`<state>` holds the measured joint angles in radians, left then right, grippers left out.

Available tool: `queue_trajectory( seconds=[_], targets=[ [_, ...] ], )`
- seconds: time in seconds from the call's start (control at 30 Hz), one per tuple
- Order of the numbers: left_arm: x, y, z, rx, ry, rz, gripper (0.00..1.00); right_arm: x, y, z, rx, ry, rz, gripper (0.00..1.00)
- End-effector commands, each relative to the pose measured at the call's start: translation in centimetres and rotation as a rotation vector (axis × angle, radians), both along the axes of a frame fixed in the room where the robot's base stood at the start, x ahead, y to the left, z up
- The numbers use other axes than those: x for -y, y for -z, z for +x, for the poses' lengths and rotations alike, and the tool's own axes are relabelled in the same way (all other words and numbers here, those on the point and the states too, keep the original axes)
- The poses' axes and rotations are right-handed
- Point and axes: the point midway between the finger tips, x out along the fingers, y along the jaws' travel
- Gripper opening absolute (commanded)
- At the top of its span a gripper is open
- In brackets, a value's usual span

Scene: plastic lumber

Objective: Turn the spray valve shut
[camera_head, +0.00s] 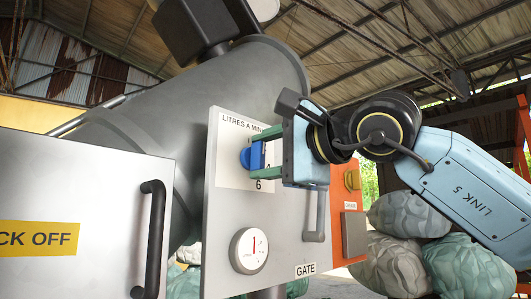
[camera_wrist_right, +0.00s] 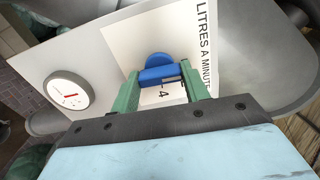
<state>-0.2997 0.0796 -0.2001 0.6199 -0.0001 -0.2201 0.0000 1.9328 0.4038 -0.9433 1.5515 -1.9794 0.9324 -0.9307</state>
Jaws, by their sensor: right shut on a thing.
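The spray valve is a blue knob (camera_head: 252,156) on a white dial plate lettered "LITRES A MINUTE", fixed to a grey panel (camera_head: 218,190). The numeral 6 shows under the knob in the head view, and a 4 shows below it in the wrist view. My right gripper (camera_head: 259,153) reaches in from the right with its green fingers shut on the knob. In the right wrist view the knob (camera_wrist_right: 163,72) sits between the two fingertips. The gripper hides part of the dial, so the exact setting cannot be told. My left gripper is not in view.
A round gauge (camera_head: 249,251) sits low on the panel, near a grey handle (camera_head: 315,218) above the "GATE" label. A metal door with a black handle (camera_head: 152,235) stands at left. Wrapped bales (camera_head: 408,215) lie at right.

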Motion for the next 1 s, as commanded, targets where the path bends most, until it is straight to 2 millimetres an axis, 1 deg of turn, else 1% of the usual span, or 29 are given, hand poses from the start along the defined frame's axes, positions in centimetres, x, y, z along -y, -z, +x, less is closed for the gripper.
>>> queue_trajectory(
  seconds=[0.23,0.67,0.7,0.87,1.0],
  targets=[
    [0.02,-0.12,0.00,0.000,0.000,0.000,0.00,-0.03,0.02,-0.04,0.042,-0.001,-0.042,0.23],
    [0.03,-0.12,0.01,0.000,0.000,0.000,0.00,-0.06,0.05,-0.04,0.049,-0.001,-0.050,0.23],
    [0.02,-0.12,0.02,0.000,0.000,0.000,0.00,-0.06,0.05,-0.04,0.049,-0.001,-0.050,0.47],
    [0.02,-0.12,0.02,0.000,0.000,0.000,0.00,-0.05,0.04,-0.04,0.048,-0.001,-0.049,0.67],
    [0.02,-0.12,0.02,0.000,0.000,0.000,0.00,-0.04,0.03,-0.02,0.047,-0.001,-0.049,0.67]
  ],
)
